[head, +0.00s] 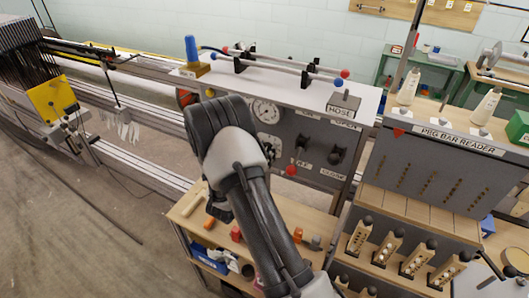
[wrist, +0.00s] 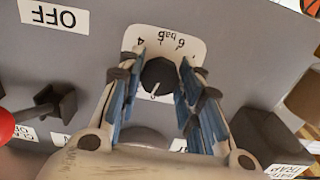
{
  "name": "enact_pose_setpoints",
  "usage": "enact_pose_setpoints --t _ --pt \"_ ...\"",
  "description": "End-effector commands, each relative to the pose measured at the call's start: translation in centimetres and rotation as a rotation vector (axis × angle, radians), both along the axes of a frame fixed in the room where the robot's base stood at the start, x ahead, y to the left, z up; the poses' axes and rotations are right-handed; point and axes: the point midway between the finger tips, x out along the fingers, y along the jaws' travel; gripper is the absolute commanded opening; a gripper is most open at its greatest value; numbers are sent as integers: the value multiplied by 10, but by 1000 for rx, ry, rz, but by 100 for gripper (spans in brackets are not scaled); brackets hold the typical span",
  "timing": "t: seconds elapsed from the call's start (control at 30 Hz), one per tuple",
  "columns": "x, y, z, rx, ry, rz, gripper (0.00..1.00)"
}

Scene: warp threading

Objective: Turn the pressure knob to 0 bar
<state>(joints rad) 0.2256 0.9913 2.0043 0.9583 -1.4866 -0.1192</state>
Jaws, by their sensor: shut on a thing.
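The pressure knob (wrist: 158,76) is dark and many-sided, set on a white scale plate (wrist: 165,43) in the wrist view, which shows the panel upside down. The plate carries "bar" and the figures 4 and 6; the rest of the scale is hidden by the knob and fingers. A small light pointer mark shows on the knob's edge toward the bottom of the picture. My gripper (wrist: 158,80) has its blue-padded fingers on both sides of the knob and is shut on it. In the head view my arm hides the knob.
The grey panel (head: 318,131) bears a round gauge (head: 265,111), several dark knobs and a red-ended lever (head: 291,170). In the wrist view an OFF label (wrist: 52,16), a dark switch (wrist: 56,102) and a red ball (wrist: 5,125) lie left of my fingers. A dark block (wrist: 265,135) lies right.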

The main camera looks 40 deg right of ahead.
Motion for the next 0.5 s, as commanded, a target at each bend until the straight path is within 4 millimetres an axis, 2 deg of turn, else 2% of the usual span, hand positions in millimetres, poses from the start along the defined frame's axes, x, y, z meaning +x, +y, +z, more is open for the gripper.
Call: enact_pose_setpoints --t 0.27,0.5 --pt "0 0 0 0 0 1 9" --pt "0 0 0 -52 129 1 9"
